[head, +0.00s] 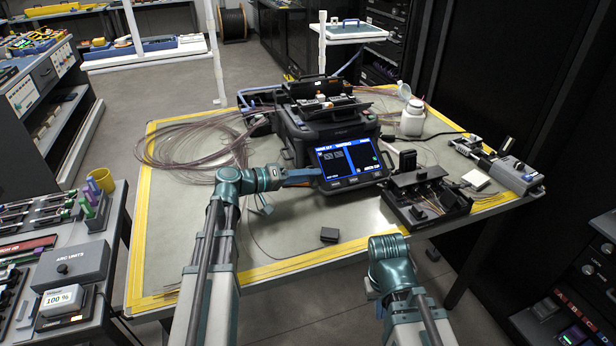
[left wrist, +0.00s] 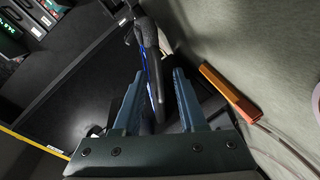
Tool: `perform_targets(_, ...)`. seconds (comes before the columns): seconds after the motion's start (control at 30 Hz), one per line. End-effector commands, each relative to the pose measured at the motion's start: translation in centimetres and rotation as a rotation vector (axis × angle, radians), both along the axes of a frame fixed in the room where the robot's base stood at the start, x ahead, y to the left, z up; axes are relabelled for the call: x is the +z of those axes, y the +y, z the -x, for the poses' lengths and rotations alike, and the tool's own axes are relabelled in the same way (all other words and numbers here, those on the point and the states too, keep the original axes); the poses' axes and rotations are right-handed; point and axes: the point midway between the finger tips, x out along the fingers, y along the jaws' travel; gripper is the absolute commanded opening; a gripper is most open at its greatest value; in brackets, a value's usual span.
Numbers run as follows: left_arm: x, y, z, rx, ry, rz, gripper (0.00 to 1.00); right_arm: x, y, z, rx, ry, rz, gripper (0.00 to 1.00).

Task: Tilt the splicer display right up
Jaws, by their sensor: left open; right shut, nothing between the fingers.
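The splicer (head: 330,125) is a dark boxy unit on the grey work table. Its display (head: 347,163) faces the front, leaning back, lit blue with several panels. My left gripper (head: 312,177) is at the display's left edge, coming in from the left. In the left wrist view my left gripper (left wrist: 157,78) is open, and the display's thin dark edge (left wrist: 150,62) with a blue glow lies between the fingers. I cannot tell whether either finger touches it. My right arm's wrist shows in front of the table's near edge in the head view; its fingers are hidden.
A dark fixture (head: 425,190) with thin fibers stands right of the display. A white bottle (head: 412,118) is behind it. A small black block (head: 329,235) lies in front. Fiber coils (head: 195,145) lie at left. The table's front left is mostly clear.

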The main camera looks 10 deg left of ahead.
Motion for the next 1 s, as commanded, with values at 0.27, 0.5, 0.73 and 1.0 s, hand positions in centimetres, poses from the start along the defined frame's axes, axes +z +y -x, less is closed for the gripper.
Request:
perform_targets(0.27,-0.03,0.04,0.01,0.0,0.0,-0.001,0.0,0.0,0.0,0.0,0.0,0.0,0.0,0.0)
perform_targets(0.5,-0.09,0.08,0.01,0.001,0.002,-0.004,0.0,-0.02,0.0,0.0,0.0,0.0,0.0,0.0)
perform_targets(0.73,-0.13,0.12,0.03,0.002,0.003,-0.004,0.0,-0.03,0.0,0.0,0.0,0.0,0.0,0.0)
perform_targets(1.0,-0.16,0.14,0.04,0.002,0.003,-0.005,0.0,-0.03,0.0,0.0,0.0,0.0,0.0,0.0)
